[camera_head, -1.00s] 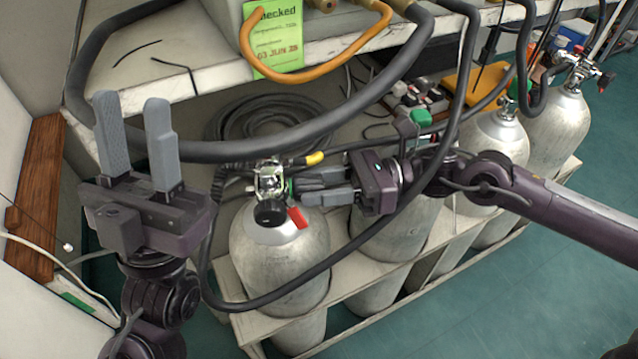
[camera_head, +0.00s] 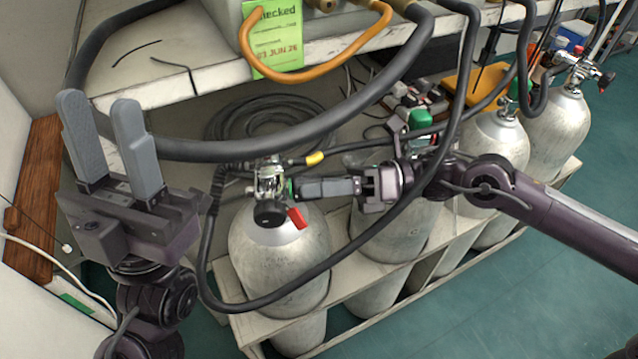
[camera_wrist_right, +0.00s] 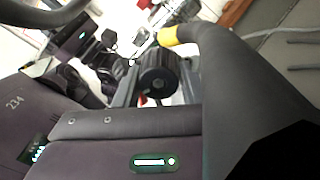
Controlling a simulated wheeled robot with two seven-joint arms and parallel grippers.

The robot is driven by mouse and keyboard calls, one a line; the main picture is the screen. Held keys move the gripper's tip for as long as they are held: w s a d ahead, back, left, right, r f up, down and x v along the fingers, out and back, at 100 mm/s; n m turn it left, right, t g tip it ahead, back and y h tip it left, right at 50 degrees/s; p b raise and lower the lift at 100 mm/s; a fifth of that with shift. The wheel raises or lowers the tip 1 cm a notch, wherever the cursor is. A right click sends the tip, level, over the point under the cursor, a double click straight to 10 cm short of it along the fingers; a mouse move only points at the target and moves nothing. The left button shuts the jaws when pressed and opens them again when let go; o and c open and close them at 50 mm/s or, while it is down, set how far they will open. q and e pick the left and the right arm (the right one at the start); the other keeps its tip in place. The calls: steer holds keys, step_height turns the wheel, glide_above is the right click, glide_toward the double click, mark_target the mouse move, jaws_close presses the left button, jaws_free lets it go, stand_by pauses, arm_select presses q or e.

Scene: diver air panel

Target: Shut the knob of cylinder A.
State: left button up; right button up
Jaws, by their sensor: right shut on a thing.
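A grey cylinder (camera_head: 278,262) stands at the front left of the rack, with small lettering I cannot read. Its chrome valve (camera_head: 268,180) has a black round knob (camera_head: 268,213) facing forward, a red tag and a green part on its right side. My right gripper (camera_head: 296,189) reaches in from the right and is shut on the side knob at that green part, mostly hidden by the fingers. In the right wrist view, a dark ribbed knob (camera_wrist_right: 158,80) sits between the fingers. My left gripper (camera_head: 100,105) is open and empty, raised at the left.
A thick black hose (camera_head: 290,140) arches above the valve; another hose loops down in front of the cylinder. A yellow-banded hose (camera_head: 314,159) passes just above my right fingers. More cylinders (camera_head: 555,120) stand to the right. A shelf (camera_head: 190,85) lies above.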

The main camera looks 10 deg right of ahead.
stand_by(0.4)
steer(key=o, duration=1)
